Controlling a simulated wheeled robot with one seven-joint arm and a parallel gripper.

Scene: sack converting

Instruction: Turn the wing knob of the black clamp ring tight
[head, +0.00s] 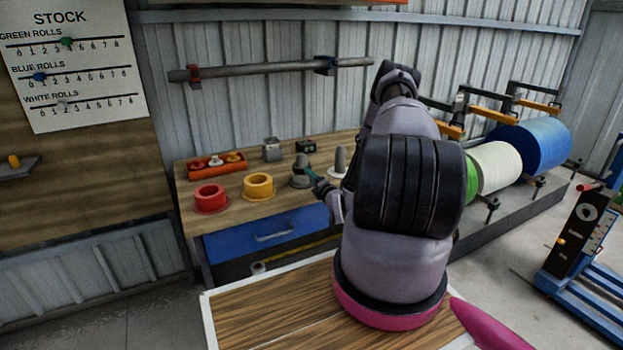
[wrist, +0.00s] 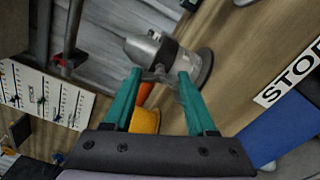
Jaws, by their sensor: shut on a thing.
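The black clamp ring (wrist: 167,50) sits around a grey rounded post with a dark round base in the wrist view. In the head view that post (head: 300,172) stands on the workbench, and the ring is too small to make out clearly. My gripper (wrist: 160,74) has its teal fingers on either side of a small grey part beside the ring, which looks like the wing knob (wrist: 157,75). The jaws are shut on it. The knob's angle is mostly hidden. In the head view my gripper (head: 313,180) reaches the post from the right.
A second grey post (head: 341,160) on a white base stands close on the right. A yellow flanged ring (head: 258,187), a red one (head: 210,198) and an orange tray (head: 217,164) are to the left. Small grey (head: 271,149) and black (head: 305,146) blocks stand behind.

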